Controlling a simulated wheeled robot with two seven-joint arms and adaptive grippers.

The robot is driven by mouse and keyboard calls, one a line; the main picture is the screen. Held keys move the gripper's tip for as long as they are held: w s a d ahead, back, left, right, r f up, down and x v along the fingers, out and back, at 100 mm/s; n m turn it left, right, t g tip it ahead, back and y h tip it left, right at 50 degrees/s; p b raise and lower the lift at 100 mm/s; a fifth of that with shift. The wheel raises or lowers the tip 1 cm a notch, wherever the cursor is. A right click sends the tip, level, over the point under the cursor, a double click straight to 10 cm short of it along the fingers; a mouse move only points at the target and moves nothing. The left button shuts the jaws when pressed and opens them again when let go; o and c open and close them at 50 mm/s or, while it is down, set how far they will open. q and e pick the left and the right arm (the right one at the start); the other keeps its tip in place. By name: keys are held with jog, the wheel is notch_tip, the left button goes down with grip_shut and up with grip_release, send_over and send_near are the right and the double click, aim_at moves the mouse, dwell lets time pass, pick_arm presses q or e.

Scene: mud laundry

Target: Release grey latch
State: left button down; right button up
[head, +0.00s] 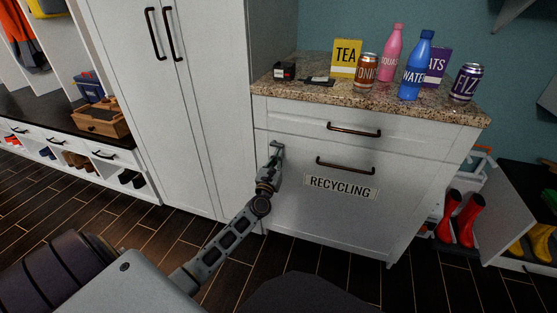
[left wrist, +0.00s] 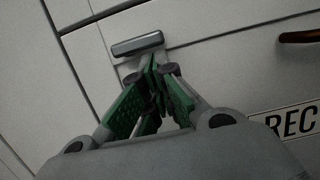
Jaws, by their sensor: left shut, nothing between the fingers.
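The grey latch (left wrist: 137,44) is a small metal bar on the white recycling cabinet front. In the left wrist view it lies just beyond my fingertips, and I cannot tell whether they touch it. In the head view the latch (head: 277,145) sits near the upper left corner of the recycling front, above my gripper. My left gripper (left wrist: 157,68) has green-padded fingers shut with nothing between them; in the head view it shows at the latch (head: 274,163). My right gripper is not in view.
The recycling front (head: 310,219) has a dark handle (head: 345,166) and a label. A drawer with another handle (head: 354,130) is above it. Cans, bottles and boxes stand on the granite counter (head: 300,88). An open cabinet door (head: 509,218) and red boots (head: 470,219) are at right.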

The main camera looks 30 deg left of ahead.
pick_arm(q)
jog(key=shift+d+r+n, duration=0.1)
jog(key=shift+d+n, duration=0.05)
jog(key=shift+n, duration=0.35)
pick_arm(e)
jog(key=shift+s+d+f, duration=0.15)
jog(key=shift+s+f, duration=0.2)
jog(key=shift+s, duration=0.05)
pick_arm(q)
jog(key=shift+d+n, duration=0.1)
jog(key=shift+n, duration=0.2)
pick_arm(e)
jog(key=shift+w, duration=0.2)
pick_arm(q)
jog(key=shift+w+r+n+y, duration=0.1)
jog(key=shift+r+n+y, duration=0.05)
jog(key=shift+n+y, duration=0.2)
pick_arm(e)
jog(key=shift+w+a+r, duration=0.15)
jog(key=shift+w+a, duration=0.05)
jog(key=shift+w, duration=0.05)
